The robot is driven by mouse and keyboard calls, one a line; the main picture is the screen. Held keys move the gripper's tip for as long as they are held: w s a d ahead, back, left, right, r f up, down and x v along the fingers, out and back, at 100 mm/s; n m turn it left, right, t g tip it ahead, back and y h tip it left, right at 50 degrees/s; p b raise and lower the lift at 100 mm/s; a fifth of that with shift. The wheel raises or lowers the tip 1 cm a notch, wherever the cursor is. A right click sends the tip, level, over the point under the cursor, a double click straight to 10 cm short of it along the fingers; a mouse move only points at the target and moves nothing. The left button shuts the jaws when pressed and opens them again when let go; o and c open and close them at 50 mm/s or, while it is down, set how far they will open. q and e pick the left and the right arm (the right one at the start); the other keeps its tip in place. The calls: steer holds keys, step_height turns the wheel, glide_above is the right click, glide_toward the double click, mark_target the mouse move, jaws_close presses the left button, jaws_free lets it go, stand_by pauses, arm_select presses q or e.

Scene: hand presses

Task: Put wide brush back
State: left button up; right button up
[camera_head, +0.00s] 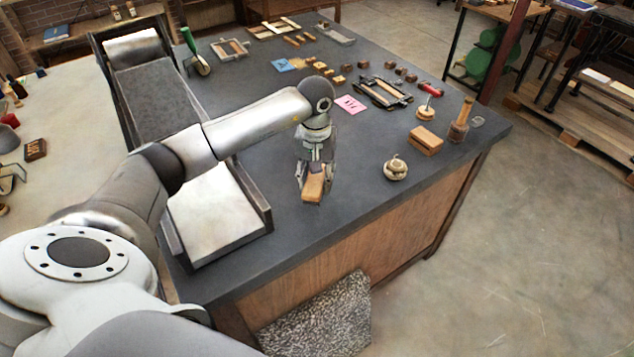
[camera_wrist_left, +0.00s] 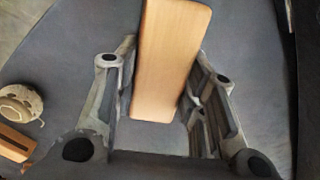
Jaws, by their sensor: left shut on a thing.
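My left gripper (camera_head: 313,180) is over the dark table near its front edge, fingers pointing down. It is shut on the wide brush (camera_head: 314,187), a block with a light wooden face. In the left wrist view the brush (camera_wrist_left: 168,60) stands between the two fingers of the gripper (camera_wrist_left: 160,100), its wooden face toward the camera. Its lower end is hidden, and I cannot tell whether it touches the table. My right gripper is not in view.
A round string ball (camera_head: 396,169), a wooden block (camera_head: 426,140) and a wooden-handled tool (camera_head: 460,120) stand to the right. A pink card (camera_head: 350,104) and a dark frame (camera_head: 383,92) lie behind. The press bed (camera_head: 215,210) is left. Table between gripper and string ball is clear.

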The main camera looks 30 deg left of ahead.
mark_target(317, 186)
arm_select(q)
steer(key=shift+w+d+f+p, duration=0.1)
steer(key=shift+f+p, duration=0.3)
steer(key=shift+f, duration=0.05)
step_height(317, 186, down, 2)
steer(key=shift+f+p, duration=0.1)
steer(key=shift+p, duration=0.5)
steer(key=shift+w+f, duration=0.1)
steer(key=shift+f, duration=0.1)
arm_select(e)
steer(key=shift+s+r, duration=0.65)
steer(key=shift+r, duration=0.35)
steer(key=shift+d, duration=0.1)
arm_select(q)
steer(key=shift+f, duration=0.2)
steer(key=o, duration=1)
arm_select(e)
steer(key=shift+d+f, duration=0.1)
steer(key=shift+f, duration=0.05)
arm_select(q)
steer(key=shift+r, duration=0.1)
